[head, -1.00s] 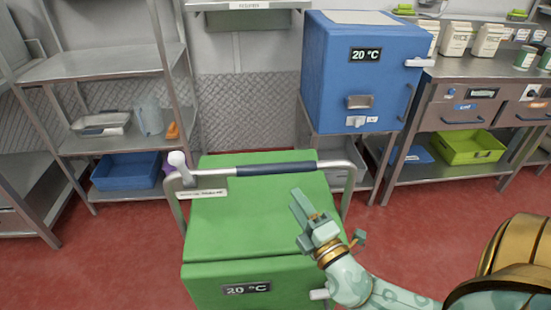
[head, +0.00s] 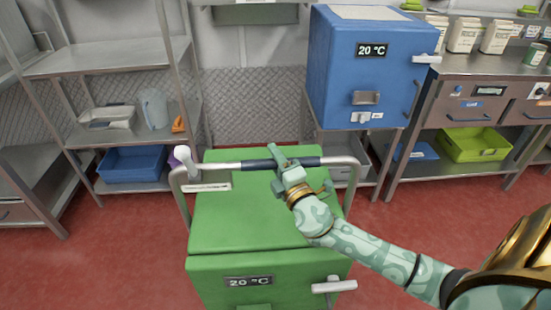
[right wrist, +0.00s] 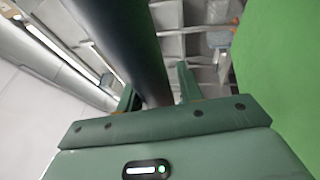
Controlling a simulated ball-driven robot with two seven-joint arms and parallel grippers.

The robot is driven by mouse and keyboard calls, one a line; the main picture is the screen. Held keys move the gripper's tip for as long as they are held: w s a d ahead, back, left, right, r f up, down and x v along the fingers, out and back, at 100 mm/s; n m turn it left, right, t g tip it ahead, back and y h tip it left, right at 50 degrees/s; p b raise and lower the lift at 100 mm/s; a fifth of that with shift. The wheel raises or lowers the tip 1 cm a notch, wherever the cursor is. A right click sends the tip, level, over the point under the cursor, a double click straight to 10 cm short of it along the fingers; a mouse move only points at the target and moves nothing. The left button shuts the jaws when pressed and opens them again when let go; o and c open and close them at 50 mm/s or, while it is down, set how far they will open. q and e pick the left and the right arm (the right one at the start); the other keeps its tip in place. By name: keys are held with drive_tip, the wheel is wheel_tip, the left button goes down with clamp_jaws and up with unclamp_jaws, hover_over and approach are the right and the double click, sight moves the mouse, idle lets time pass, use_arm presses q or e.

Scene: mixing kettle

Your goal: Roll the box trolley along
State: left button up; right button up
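The box trolley (head: 240,218) is a green box with a 20 °C display on its front, standing in the middle of the head view. Its metal push handle with a dark blue grip (head: 253,164) runs across above the box. My right gripper (head: 281,160) is at the grip, right of its middle. In the right wrist view the dark bar (right wrist: 132,40) passes between the fingers of my right gripper (right wrist: 157,88). The fingers stand apart on either side, with a gap beside the right one. My left gripper is not in view.
A blue box (head: 367,75) stands behind to the right, beside a metal bench (head: 470,98) with a green crate (head: 473,147) below. A metal shelf rack (head: 105,65) with a blue bin (head: 133,166) is at left. Red floor (head: 100,255) is clear left of the trolley.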

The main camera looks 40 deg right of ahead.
clamp_jaws()
drive_tip(key=w+d, duration=0.1)
drive_tip(key=w+d+b, duration=0.1)
drive_tip(key=w, duration=0.1)
drive_tip(key=shift+w+f+b, duration=0.1)
drive_tip(key=shift+w+b, duration=0.1)
drive_tip(key=shift+b, duration=0.1)
drive_tip(key=shift+o, duration=1.5)
unclamp_jaws()
drive_tip(key=shift+s, duration=0.2)
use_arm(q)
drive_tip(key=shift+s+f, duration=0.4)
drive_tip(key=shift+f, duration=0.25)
use_arm(e)
drive_tip(key=shift+w, duration=0.1)
use_arm(q)
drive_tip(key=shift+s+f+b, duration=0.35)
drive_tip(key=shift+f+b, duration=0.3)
drive_tip(key=shift+b, duration=0.05)
use_arm(e)
drive_tip(key=v, duration=1.6)
